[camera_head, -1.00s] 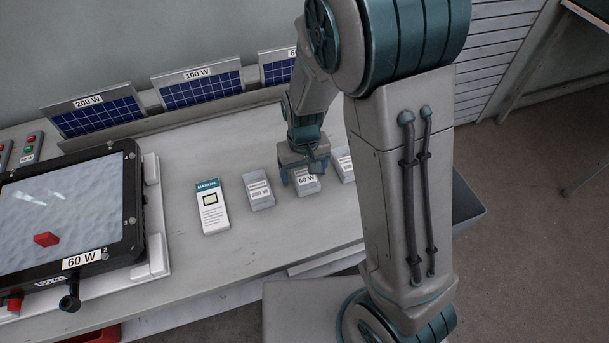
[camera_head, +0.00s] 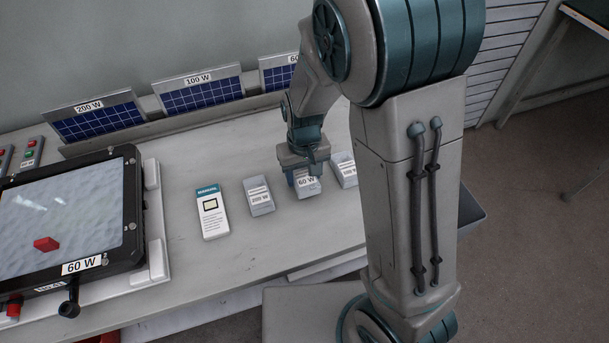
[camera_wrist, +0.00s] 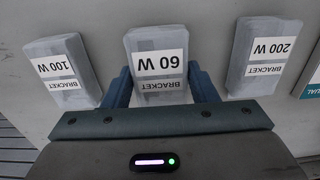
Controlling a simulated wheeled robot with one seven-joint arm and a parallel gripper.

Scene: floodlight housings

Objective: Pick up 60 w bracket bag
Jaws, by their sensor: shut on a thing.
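The 60 W bracket bag (camera_head: 307,184) is a small grey packet with a white label, on the bench in the head view. My gripper (camera_head: 304,174) is directly over it, and its arm comes down from above. In the wrist view the bag (camera_wrist: 157,50) reads "60 W BRACKET" upside down and sits between my two blue fingers (camera_wrist: 160,88). The fingers are shut on its sides. I cannot tell whether the bag is clear of the bench.
The 200 W bracket bag (camera_head: 259,197) lies to the left and the 100 W bag (camera_head: 345,170) to the right, both close. A manual (camera_head: 212,212) lies further left, beside a floodlight housing (camera_head: 70,215). Solar panels (camera_head: 200,93) stand along the back.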

